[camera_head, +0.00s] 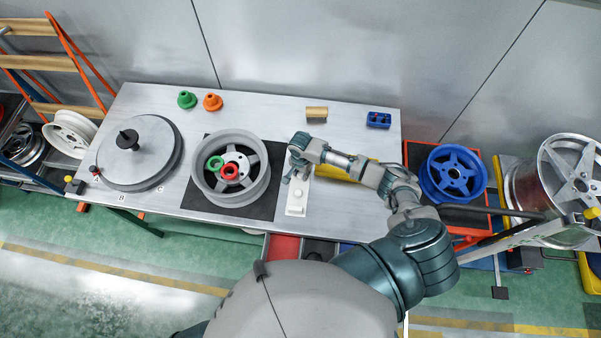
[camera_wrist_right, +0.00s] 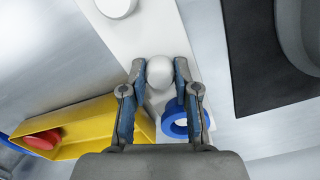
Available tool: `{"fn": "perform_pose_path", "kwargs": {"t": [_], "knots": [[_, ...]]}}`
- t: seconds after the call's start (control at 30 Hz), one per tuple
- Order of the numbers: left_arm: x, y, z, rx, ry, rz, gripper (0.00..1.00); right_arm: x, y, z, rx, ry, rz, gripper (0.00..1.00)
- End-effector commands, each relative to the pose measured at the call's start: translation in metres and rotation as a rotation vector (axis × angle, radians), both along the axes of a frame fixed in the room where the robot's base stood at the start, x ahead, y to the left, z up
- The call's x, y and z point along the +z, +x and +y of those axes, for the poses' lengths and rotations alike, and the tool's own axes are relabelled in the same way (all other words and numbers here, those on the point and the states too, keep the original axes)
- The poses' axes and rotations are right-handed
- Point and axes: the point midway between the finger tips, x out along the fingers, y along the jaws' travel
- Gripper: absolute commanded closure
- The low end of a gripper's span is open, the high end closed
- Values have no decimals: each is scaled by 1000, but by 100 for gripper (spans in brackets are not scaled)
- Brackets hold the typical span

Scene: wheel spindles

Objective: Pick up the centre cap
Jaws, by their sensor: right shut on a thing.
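The centre cap, a small pale round piece (camera_wrist_right: 160,72), is between the fingertips of my right gripper (camera_wrist_right: 161,88) in the right wrist view. The fingers touch it on both sides, over a white strip. In the head view my right gripper (camera_head: 294,172) is over the far part of the white strip (camera_head: 296,209), right of the grey wheel (camera_head: 253,189). The cap is hidden there by the gripper and arm. Whether it is clear of the strip I cannot tell. My left gripper is not in view.
A blue ring (camera_wrist_right: 174,130) is close by the right finger in the wrist view. A yellow bin (camera_wrist_right: 90,128) lies to the left there. The grey wheel holds a green ring (camera_head: 216,163) and a red ring (camera_head: 229,171). A turntable (camera_head: 139,155) stands at the left.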

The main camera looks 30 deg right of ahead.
Motion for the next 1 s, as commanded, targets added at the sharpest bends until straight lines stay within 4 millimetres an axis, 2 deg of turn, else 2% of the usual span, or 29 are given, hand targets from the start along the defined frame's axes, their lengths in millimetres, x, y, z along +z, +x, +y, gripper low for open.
{"fn": "perform_pose_path", "kwargs": {"t": [0.17, 0.2, 0.27, 0.3, 0.67, 0.77, 1.0], "knots": [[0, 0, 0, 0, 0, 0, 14, 0, 0, 1, 0, 0, 0, 100], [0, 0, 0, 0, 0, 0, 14, 0, 0, 1, 0, 0, 0, 63], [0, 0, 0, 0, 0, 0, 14, 0, 0, 1, 0, 0, 0, 48], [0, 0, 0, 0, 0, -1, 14, 0, 0, 1, 0, 0, 0, 45], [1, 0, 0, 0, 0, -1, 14, 5, 1, 0, 0, 1, -2, 45], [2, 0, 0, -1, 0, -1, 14, 20, 1, 1, 0, 2, -3, 45], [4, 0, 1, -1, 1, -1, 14, 74, 1, 1, 0, 3, -4, 45]]}}
